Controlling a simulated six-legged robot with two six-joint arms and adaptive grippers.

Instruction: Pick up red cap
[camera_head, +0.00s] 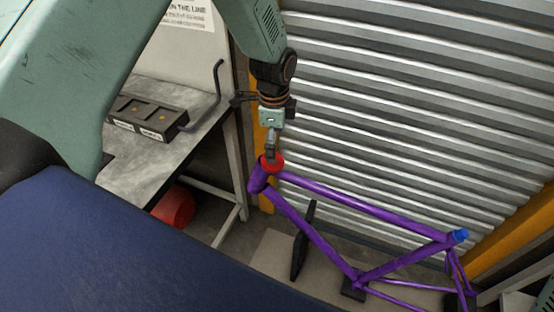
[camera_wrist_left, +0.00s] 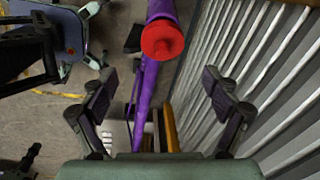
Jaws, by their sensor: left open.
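The red cap (camera_head: 271,162) sits on the head end of the purple bike frame (camera_head: 360,207). In the left wrist view the red cap (camera_wrist_left: 162,40) is seen from above, ahead of the fingers, with the purple frame (camera_wrist_left: 150,95) running below it. My left gripper (camera_head: 270,147) hangs above the cap in the head view. In the left wrist view its two fingers (camera_wrist_left: 169,92) are wide apart, with nothing held between them. Whether a finger touches the cap cannot be told. My right gripper is not in view.
A blue cap (camera_head: 460,236) is on the frame's far right end. A corrugated metal wall (camera_head: 420,100) stands close behind the frame. A grey table (camera_head: 160,165) with a black labelled box (camera_head: 147,118) is at left. A red round object (camera_head: 173,206) lies under it.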

